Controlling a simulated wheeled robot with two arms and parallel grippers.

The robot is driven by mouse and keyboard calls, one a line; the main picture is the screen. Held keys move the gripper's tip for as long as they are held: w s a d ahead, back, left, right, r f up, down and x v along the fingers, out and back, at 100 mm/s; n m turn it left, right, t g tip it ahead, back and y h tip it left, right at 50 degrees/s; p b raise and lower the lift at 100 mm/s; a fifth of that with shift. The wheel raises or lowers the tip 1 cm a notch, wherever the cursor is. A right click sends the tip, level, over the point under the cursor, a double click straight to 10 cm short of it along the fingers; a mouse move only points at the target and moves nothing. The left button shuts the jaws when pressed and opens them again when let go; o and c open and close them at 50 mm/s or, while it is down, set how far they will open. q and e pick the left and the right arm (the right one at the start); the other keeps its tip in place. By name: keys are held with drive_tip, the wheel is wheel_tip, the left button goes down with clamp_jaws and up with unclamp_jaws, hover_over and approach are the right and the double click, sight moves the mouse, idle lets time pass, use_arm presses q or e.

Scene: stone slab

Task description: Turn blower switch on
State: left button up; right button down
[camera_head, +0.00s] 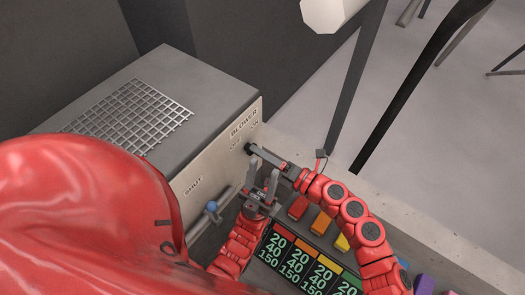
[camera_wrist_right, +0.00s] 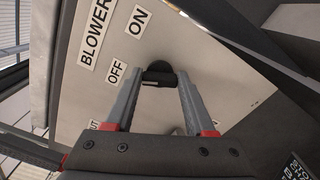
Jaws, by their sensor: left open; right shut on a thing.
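The blower switch is a small black knob (camera_head: 249,148) on the pale front panel (camera_head: 222,152) of a grey box, below the BLOWER label (camera_head: 243,122). In the right wrist view the knob (camera_wrist_right: 159,72) sits near the OFF label (camera_wrist_right: 116,72), with the ON label (camera_wrist_right: 138,20) farther up. My right gripper (camera_head: 257,152) is at the panel, its fingers shut on the knob; its fingertips (camera_wrist_right: 160,82) are on either side of it. Which label the knob points to is not clear. My left gripper (camera_head: 263,176) is open and empty, just below the right one.
A lever with a blue ball (camera_head: 212,206) is on the same panel near the SHUT label (camera_head: 194,185). The two grippers are very close together.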

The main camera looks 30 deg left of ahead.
drive_tip(key=shift+f+m+p, duration=0.15)
drive_tip(key=shift+m+p, duration=4.35)
drive_tip(key=shift+m, duration=1.9)
drive_tip(key=shift+c, duration=1.2)
unclamp_jaws()
